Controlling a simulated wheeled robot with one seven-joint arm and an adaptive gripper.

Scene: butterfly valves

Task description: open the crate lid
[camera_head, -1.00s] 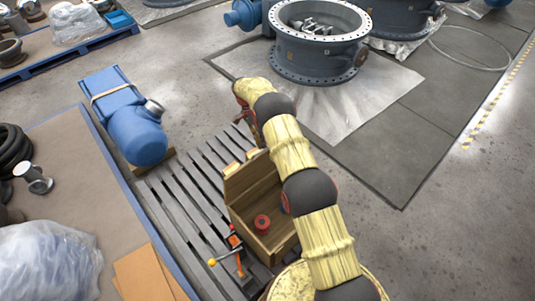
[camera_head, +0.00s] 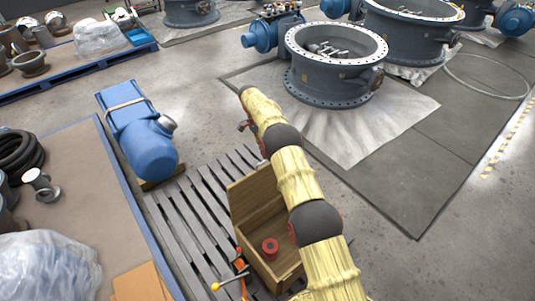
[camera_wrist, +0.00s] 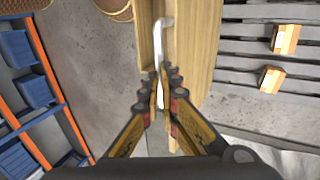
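The wooden crate (camera_head: 283,268) stands on the slatted pallet in the head view, its top open. Its lid (camera_head: 255,194) is raised steeply at the far side. A red ring-shaped object (camera_head: 270,248) sits inside the crate. The handle runs along the wooden lid panel (camera_wrist: 196,55).
A blue motor (camera_head: 148,150) stands at the pallet's upper left. A large grey valve body (camera_head: 330,75) stands beyond my arm.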

